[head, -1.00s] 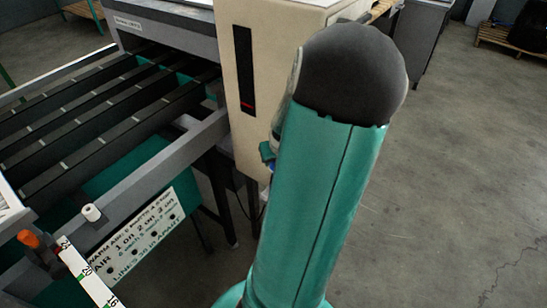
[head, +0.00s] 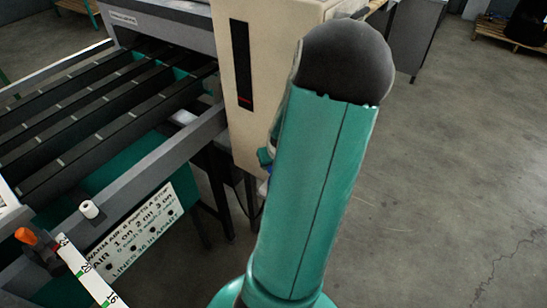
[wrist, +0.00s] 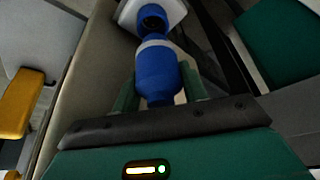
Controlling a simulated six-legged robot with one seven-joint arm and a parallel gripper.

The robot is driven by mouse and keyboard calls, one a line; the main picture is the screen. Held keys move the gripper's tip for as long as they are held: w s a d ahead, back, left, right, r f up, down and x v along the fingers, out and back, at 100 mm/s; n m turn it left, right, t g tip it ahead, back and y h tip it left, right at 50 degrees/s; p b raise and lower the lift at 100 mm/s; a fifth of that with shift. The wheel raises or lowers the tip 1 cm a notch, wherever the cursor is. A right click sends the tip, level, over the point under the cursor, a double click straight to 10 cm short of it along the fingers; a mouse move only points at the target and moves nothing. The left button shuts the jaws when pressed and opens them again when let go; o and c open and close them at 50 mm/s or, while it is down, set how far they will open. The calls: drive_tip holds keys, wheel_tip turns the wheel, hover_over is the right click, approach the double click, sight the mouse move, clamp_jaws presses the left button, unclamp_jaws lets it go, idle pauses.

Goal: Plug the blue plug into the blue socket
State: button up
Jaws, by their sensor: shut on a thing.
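In the wrist view a blue plug (wrist: 157,78) with a pale band near its far end sits between the two green fingers of my gripper (wrist: 160,72). The gripper is shut on it. Just beyond the plug's far end is the blue socket (wrist: 152,19), a round blue ring with a dark opening, on a white mount (wrist: 127,12). The opening still shows, and the plug points roughly toward it. I cannot tell whether plug and socket touch. In the head view my own arm hides most of the gripper, the plug and the socket.
A cream machine housing (head: 275,75) stands close beside my arm. A conveyor frame with dark rails (head: 100,115) lies to the left, with a lettered white panel (head: 135,230) below. Open concrete floor (head: 450,170) is on the right.

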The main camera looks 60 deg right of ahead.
drive_tip(key=shift+f, duration=0.75)
drive_tip(key=shift+f, duration=1.9)
idle(0.9)
drive_tip(key=o, duration=1.1)
drive_tip(key=shift+r, duration=0.1)
drive_tip(key=v, duration=1.3)
drive_tip(key=shift+r, duration=0.3)
drive_tip(key=shift+s+a, duration=0.15)
